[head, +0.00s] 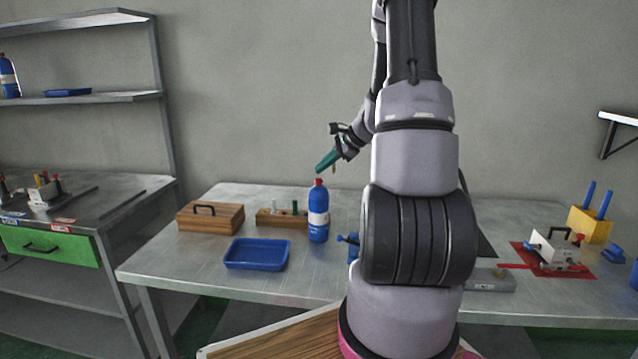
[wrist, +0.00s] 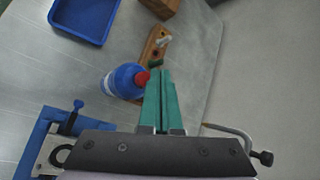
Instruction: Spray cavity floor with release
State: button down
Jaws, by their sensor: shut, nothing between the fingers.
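My gripper (head: 322,166) has green fingers, shut and empty. It hangs in the air above the table, near and a little above the bottle's red cap. The blue bottle (head: 318,228) with a white label stands upright on the table. In the wrist view, the bottle (wrist: 118,82) lies just left of my shut gripper (wrist: 160,76); they appear apart. A pale block with a red lever (head: 556,249), perhaps the mould, sits on a red mat (head: 521,252) at the right, far from my gripper. Its cavity floor cannot be seen.
A blue tray (head: 257,266), a wooden box (head: 210,217) and a wooden holder (head: 268,222) stand left of the bottle. A blue clamp-like fixture (wrist: 40,132) is near my gripper. A yellow block (head: 588,225) stands far right. My arm hides the table's middle.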

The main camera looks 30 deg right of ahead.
jog(key=shift+f, duration=0.15)
jog(key=shift+f, duration=0.3)
jog(key=shift+f, duration=0.45)
dwell(0.6)
jog(key=shift+r, duration=0.95)
jog(key=shift+r, duration=3)
